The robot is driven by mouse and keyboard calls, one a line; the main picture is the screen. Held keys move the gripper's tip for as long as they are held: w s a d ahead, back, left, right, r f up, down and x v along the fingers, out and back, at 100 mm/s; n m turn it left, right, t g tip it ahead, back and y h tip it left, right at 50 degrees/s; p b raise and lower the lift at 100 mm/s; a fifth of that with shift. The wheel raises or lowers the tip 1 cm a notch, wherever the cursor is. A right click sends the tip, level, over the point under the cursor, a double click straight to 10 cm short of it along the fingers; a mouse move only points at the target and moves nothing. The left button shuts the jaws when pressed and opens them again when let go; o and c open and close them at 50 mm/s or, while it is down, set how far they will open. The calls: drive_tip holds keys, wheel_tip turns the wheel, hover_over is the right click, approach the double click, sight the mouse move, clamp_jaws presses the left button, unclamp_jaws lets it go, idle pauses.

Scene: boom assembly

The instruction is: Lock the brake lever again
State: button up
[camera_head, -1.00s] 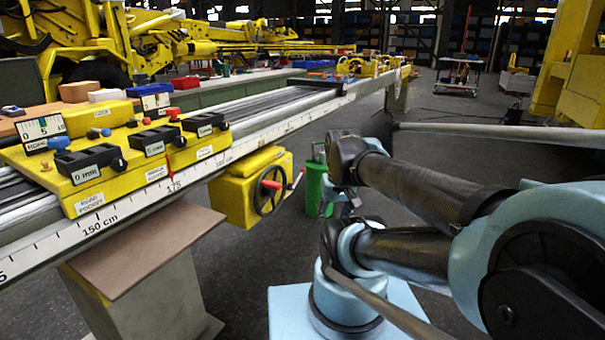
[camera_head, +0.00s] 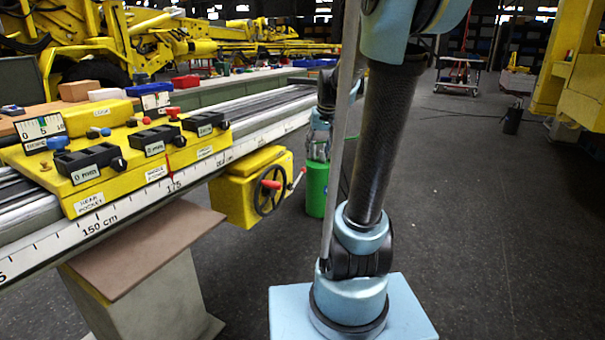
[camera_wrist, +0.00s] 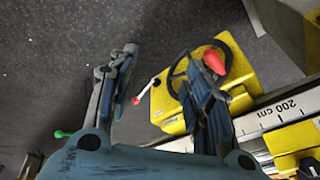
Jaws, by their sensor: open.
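A yellow carriage box (camera_head: 238,200) hangs on the near side of the rail. It bears a dark handwheel with a red grip (camera_head: 270,184). A thin pale lever with a red end (camera_head: 303,171), which looks like the brake lever, sticks out at its right; in the wrist view its red end (camera_wrist: 136,101) lies left of the box. My gripper (camera_head: 317,156) is right of the box and partly hard to make out. In the wrist view my gripper (camera_wrist: 163,55) is open, with its fingers apart. The lever's red end shows between the fingers; contact cannot be judged. The right finger overlaps the wheel.
A green cylinder (camera_head: 316,192) stands on the floor right of the box. The long rail (camera_head: 125,208) with its centimetre scale runs along the left. The floor to the right is open.

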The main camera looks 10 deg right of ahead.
drive_tip(key=w+d+f, duration=0.1)
drive_tip(key=w+f, duration=0.1)
drive_tip(key=w, duration=1.8)
drive_tip(key=t+y, duration=0.1)
drive_tip(key=t, duration=0.1)
approach(304, 170)
drive_tip(key=shift+m, duration=0.4)
drive_tip(key=x, duration=0.7)
drive_tip(key=w+x, duration=0.1)
drive_tip(key=x, duration=0.3)
drive_tip(key=shift+w+d+r, duration=0.1)
drive_tip(key=shift+w+r, duration=0.05)
drive_tip(key=shift+w, duration=0.05)
clamp_jaws()
drive_tip(key=shift+d, duration=0.1)
